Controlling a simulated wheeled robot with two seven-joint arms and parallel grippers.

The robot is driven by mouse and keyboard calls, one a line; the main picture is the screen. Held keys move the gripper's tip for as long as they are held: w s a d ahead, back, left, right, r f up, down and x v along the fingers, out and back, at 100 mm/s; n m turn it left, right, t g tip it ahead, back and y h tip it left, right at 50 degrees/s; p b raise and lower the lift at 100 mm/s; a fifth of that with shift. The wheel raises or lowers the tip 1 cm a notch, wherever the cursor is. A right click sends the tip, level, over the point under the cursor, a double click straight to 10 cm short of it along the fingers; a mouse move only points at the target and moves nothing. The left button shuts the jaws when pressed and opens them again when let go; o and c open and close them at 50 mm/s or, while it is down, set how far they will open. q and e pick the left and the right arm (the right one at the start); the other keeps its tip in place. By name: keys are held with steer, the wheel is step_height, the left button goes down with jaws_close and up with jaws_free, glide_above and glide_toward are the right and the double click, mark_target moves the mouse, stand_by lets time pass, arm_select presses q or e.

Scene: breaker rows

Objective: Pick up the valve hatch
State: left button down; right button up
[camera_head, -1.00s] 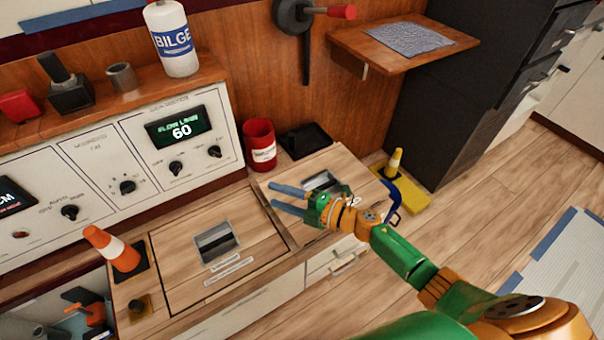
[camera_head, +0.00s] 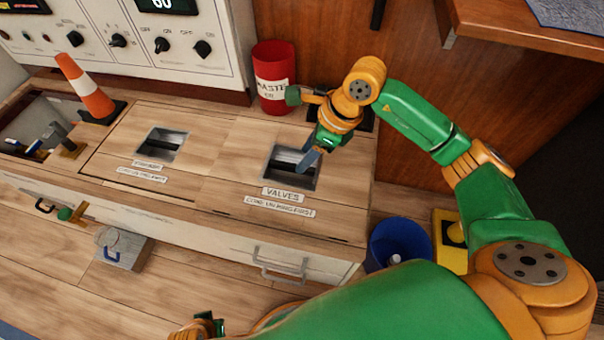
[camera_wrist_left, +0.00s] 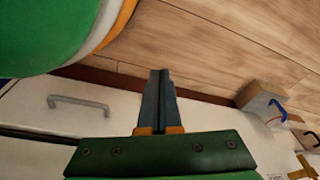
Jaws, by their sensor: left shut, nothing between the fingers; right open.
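The valve hatch (camera_head: 232,165) is a wooden panel on the right of the low wooden bench top. It lies closed and flat, with a "VALVES" label (camera_head: 283,194) and a square dark recess holding a grip bar. My right gripper (camera_head: 308,158) points down at the right side of this recess, with its blue fingertips at or in the opening. It is open; I cannot tell whether a finger touches the bar. In the left wrist view my left gripper (camera_wrist_left: 160,75) is shut and empty, above the pale cabinet front and wooden floor.
Another hatch with a recess (camera_head: 163,144) lies left of the valve hatch. A red can (camera_head: 272,80) stands behind. A blue bucket (camera_head: 398,240) and a grey block (camera_head: 124,247) are on the floor.

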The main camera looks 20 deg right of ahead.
mark_target(293, 165)
steer(key=x, duration=0.2)
steer(key=b+x, duration=0.1)
steer(key=x, duration=0.1)
steer(key=b+x, duration=0.1)
steer(key=x, duration=0.1)
steer(key=shift+w+a+f, duration=0.2)
steer(key=shift+w+a, duration=0.1)
steer(key=shift+a, duration=0.1)
steer(key=shift+w+f, duration=0.1)
arm_select(q)
steer(key=r, duration=0.1)
steer(key=w+r, duration=0.1)
steer(key=r, duration=0.1)
steer(key=w+r, duration=0.1)
steer(key=shift+w+d+r, duration=0.1)
steer(key=shift+w+r, duration=0.1)
steer(key=shift+f, duration=0.15)
arm_select(e)
steer(key=shift+f, duration=0.1)
steer(key=shift+c, duration=0.2)
jaws_close()
